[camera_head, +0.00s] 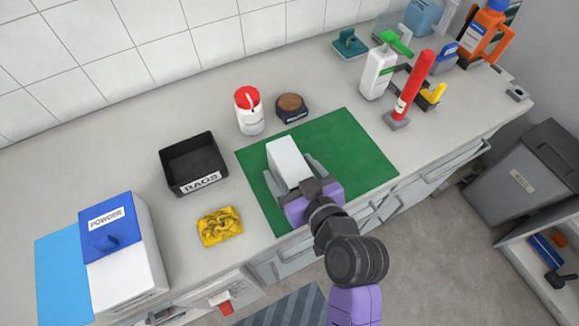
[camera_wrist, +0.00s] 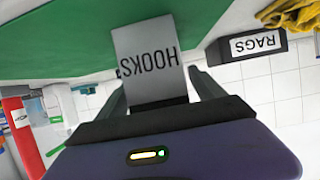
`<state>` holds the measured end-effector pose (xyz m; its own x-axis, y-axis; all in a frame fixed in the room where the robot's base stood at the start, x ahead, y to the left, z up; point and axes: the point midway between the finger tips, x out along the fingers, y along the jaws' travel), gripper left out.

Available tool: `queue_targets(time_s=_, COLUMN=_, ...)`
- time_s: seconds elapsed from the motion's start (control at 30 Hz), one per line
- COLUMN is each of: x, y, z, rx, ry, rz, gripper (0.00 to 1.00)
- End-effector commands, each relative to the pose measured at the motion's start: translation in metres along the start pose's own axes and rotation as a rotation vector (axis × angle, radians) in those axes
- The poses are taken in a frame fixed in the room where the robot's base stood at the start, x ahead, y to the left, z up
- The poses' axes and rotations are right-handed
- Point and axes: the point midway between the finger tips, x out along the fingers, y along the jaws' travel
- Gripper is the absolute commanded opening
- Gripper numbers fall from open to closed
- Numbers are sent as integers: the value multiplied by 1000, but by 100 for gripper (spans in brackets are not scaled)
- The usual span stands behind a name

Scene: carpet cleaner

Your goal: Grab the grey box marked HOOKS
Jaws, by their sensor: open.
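The grey box marked HOOKS (camera_head: 286,160) stands on the green mat (camera_head: 352,150) on the counter. In the wrist view the box (camera_wrist: 148,50) shows its HOOKS label, upside down, straight ahead of my gripper (camera_wrist: 165,88). In the head view my gripper (camera_head: 292,180) is at the mat, with one finger on each side of the box. The fingers are open and appear apart from the box's sides. Whether they touch it lower down is hidden.
A black RAGS bin (camera_head: 193,163) and a yellow cloth (camera_head: 220,226) lie left of the mat. A white bottle with red cap (camera_head: 249,112) and a round brush (camera_head: 291,107) stand behind it. A red tube (camera_head: 413,85) stands to the right. The mat's right half is clear.

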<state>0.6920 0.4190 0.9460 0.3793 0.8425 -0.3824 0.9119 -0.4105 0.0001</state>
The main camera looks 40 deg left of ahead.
Motion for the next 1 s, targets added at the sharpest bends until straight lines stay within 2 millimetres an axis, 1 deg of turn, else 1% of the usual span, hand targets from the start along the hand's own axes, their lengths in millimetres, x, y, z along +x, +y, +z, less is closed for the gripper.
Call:
queue_targets(time_s=0.1, x=8, y=0, z=0, rx=0, ry=0, rz=0, gripper=78)
queue_targets(time_s=0.33, x=10, y=0, z=0, rx=0, ry=0, rz=0, gripper=78)
queue_targets(time_s=0.37, x=10, y=0, z=0, rx=0, ry=0, rz=0, gripper=76)
queue_targets(time_s=0.4, x=10, y=0, z=0, rx=0, ry=0, rz=0, gripper=68)
queue_targets(time_s=0.47, x=10, y=0, z=0, rx=0, ry=0, rz=1, gripper=57)
queue_targets(time_s=0.5, x=10, y=0, z=0, rx=1, ry=0, rz=1, gripper=49)
queue_targets(time_s=0.57, x=10, y=0, z=0, rx=1, ry=0, rz=1, gripper=37)
queue_targets(time_s=0.6, x=10, y=0, z=0, rx=1, ry=0, rz=1, gripper=29)
queue_targets(time_s=0.73, x=10, y=0, z=0, rx=1, ry=0, rz=1, gripper=4)
queue_targets(time_s=0.77, x=10, y=0, z=0, rx=1, ry=0, rz=1, gripper=0)
queue_targets(time_s=1.0, x=9, y=0, z=-1, rx=0, ry=2, rz=1, gripper=0)
